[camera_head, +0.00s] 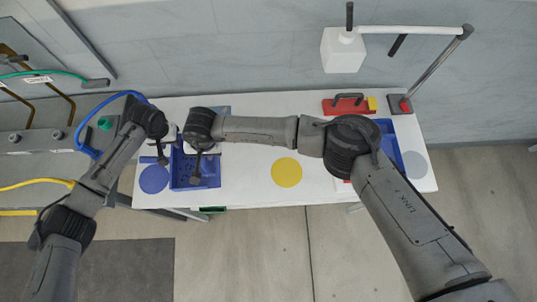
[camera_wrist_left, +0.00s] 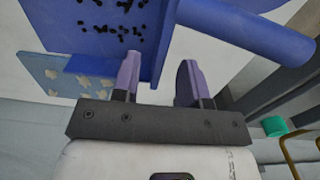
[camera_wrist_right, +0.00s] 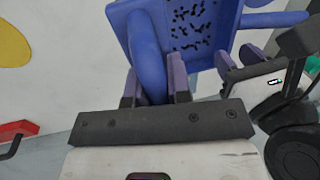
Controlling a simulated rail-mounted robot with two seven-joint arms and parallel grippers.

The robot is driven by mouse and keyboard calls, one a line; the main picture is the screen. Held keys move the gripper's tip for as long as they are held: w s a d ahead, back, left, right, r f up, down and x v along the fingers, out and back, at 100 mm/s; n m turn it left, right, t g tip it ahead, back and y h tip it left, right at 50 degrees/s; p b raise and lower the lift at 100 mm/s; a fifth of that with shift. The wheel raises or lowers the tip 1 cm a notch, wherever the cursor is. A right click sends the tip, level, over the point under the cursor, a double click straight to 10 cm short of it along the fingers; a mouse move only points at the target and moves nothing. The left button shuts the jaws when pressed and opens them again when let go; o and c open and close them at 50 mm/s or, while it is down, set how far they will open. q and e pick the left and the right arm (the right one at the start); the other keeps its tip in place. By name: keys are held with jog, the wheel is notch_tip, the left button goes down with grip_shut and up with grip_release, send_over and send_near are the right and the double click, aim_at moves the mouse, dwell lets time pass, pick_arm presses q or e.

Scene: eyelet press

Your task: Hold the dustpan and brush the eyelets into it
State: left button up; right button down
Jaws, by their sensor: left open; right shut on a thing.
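A blue pan with raised walls (camera_head: 179,180) stands at the left end of the white table; its wall shows in the right wrist view (camera_wrist_right: 228,45). Many small black eyelets (camera_wrist_left: 122,30) lie scattered on its floor. A blue round bar (camera_wrist_left: 250,32) sticks out at its side. My left gripper (camera_wrist_left: 157,80) is open at the pan's edge, its fingers apart near the wall. My right gripper (camera_wrist_right: 152,85) is shut on a thick blue handle (camera_wrist_right: 148,45) beside the pan. I cannot tell whether this handle belongs to the pan or to a brush. No bristles show.
A yellow disc (camera_head: 286,171) and a blue disc (camera_head: 153,179) lie on the white table (camera_head: 245,180). At the right are a second blue tray (camera_head: 390,140), a grey disc (camera_head: 415,164) and a red tool (camera_head: 347,105). My two wrists are close together over the pan.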

pick_arm(q)
notch_tip(320, 180, up, 9)
dwell(0.4)
